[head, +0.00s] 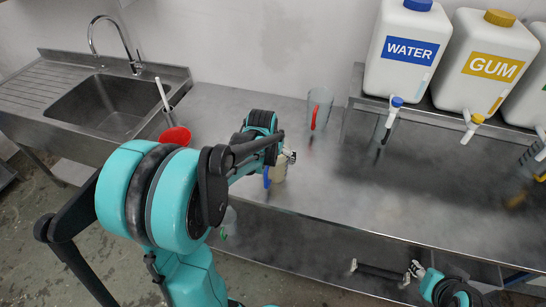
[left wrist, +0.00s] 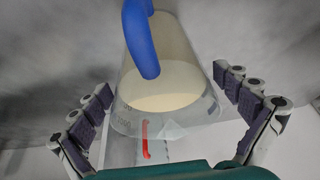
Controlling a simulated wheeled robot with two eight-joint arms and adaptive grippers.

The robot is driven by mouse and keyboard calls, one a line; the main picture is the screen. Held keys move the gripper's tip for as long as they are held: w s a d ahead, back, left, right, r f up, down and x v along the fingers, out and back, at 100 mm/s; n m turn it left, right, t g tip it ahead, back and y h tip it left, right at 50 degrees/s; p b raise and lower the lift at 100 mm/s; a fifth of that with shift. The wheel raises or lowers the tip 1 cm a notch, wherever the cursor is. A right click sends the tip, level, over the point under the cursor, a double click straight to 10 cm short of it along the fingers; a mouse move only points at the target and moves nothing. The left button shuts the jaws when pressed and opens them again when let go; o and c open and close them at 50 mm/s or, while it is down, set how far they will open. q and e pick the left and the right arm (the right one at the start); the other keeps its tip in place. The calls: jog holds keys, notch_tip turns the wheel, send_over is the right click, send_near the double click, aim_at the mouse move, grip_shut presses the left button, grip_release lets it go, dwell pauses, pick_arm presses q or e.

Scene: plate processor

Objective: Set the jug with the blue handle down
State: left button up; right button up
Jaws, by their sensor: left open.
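The jug with the blue handle (head: 279,173) is at the counter's front part, mostly hidden behind my left gripper (head: 287,157). In the left wrist view the clear jug (left wrist: 172,50) holds a cream-coloured liquid, and its blue handle (left wrist: 139,38) faces the camera. My left gripper is open, with its fingers spread on both sides of the jug and visible gaps to it. The jug looks upright and seems to rest on the counter, though its base is partly hidden. My right gripper (head: 414,270) is low at the counter's front edge, away from the jug.
A clear jug with a red handle (head: 319,100) stands further back on the steel counter (head: 225,100). A red cup (head: 176,135) is near the sink (head: 105,105). The counter's middle right is clear.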

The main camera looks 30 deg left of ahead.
pick_arm(q)
jog(key=p+v, duration=0.3)
jog(key=v, duration=0.8)
jog(key=shift+s+d+r, duration=0.1)
jog(key=shift+s+r, duration=0.15)
jog(key=shift+r, duration=0.1)
jog(key=s+d+m+t+h, duration=0.1)
jog(key=s+d+m+t, duration=0.1)
jog(key=s+d, duration=1.1)
jog(key=shift+d+m+t+p, duration=0.3)
jog(key=shift+d+m+t, duration=0.1)
jog(key=shift+d+t, duration=0.1)
jog(key=shift+f, duration=0.2)
